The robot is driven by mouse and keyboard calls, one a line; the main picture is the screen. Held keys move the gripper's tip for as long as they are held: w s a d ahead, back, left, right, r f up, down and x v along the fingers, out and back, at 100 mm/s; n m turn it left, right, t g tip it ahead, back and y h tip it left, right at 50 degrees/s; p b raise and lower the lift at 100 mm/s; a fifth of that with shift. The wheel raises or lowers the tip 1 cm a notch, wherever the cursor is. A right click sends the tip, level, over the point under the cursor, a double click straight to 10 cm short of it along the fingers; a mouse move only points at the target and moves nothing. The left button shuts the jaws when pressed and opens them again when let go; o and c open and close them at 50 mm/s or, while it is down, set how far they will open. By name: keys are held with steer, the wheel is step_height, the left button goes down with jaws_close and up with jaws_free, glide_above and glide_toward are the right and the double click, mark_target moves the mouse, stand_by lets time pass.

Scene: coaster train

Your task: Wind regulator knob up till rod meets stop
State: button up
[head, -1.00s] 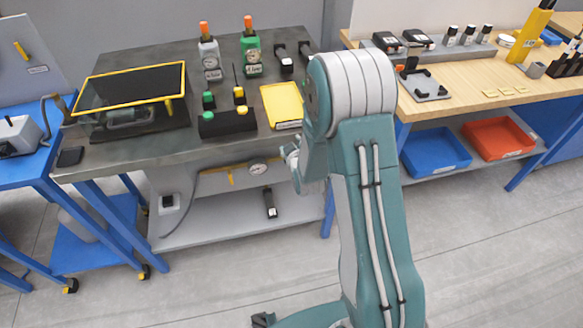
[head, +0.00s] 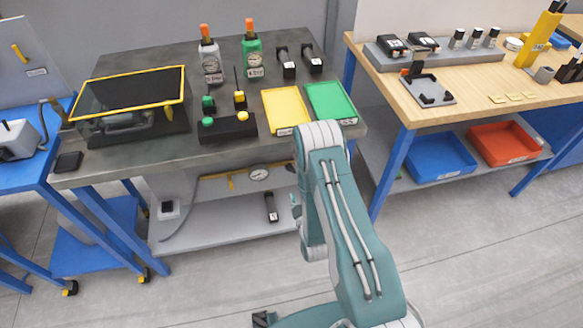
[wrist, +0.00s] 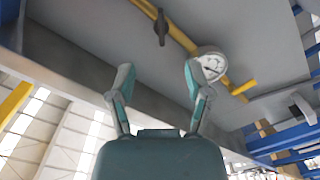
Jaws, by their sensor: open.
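A round white gauge (head: 259,174) sits on a yellow pipe under the dark bench top. In the wrist view the gauge (wrist: 211,63) is beyond my right fingertip, and a dark handle-like part (wrist: 160,27) is on the pipe (wrist: 180,35), ahead of the gap between my fingers. I cannot tell for sure which part is the regulator knob. My gripper (wrist: 159,76) is open and empty, pointing up at the bench underside; in the head view it is mostly hidden behind my arm. I cannot make out the rod and its stop.
The dark bench (head: 230,158) carries yellow (head: 285,108) and green (head: 330,102) trays, a button box (head: 227,127) and bottle-like units with gauges. A lower shelf (head: 215,222) lies below. A wooden bench (head: 470,80) stands right. The floor in front is clear.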

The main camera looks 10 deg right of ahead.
mark_target(292, 172)
steer(key=w, duration=1)
steer(key=shift+w+f, duration=0.15)
steer(key=shift+f, duration=0.1)
jaws_close()
